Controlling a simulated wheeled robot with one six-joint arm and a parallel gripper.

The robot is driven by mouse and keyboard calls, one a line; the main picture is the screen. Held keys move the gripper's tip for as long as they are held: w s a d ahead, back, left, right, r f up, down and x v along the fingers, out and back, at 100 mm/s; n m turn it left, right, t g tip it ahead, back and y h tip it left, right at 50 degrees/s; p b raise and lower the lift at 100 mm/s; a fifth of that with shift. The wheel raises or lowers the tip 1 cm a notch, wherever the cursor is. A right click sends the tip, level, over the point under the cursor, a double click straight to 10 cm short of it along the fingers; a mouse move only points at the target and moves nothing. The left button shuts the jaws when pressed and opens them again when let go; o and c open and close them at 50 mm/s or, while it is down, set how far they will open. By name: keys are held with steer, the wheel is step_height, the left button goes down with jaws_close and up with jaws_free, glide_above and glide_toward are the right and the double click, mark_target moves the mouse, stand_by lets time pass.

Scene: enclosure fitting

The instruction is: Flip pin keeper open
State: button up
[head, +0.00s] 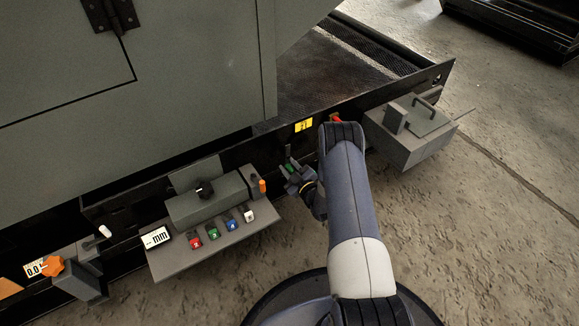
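My gripper (290,169) is at the dark rail of the enclosure, just right of the grey box with the orange knob. Its fingers point up and left, close to the rail. A small green patch shows at the fingers; I cannot tell whether it is part of the gripper or something between them. Whether the fingers are open or shut is too small to see. I cannot clearly make out the pin keeper. A small red-orange part (336,118) on the rail, beside a yellow label (304,125), is partly hidden by my arm.
A grey shelf (165,264) carries red, green, blue and white tags and a grey box (207,201) with an orange knob (262,186). A grey handled box (411,134) juts out right of my arm. An orange knob (53,266) is at lower left. Concrete floor is clear at right.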

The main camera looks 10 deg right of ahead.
steer(key=shift+o, duration=0.7)
steer(key=shift+s+d+r, duration=0.1)
steer(key=shift+s+d, duration=0.05)
steer(key=shift+s, duration=0.2)
steer(key=p+v, duration=0.3)
steer(key=v, duration=0.7)
steer(key=shift+p, duration=0.4)
steer(key=b+x, duration=0.4)
steer(key=x, duration=0.7)
steer(key=shift+s, duration=0.1)
steer(key=shift+m, duration=0.4)
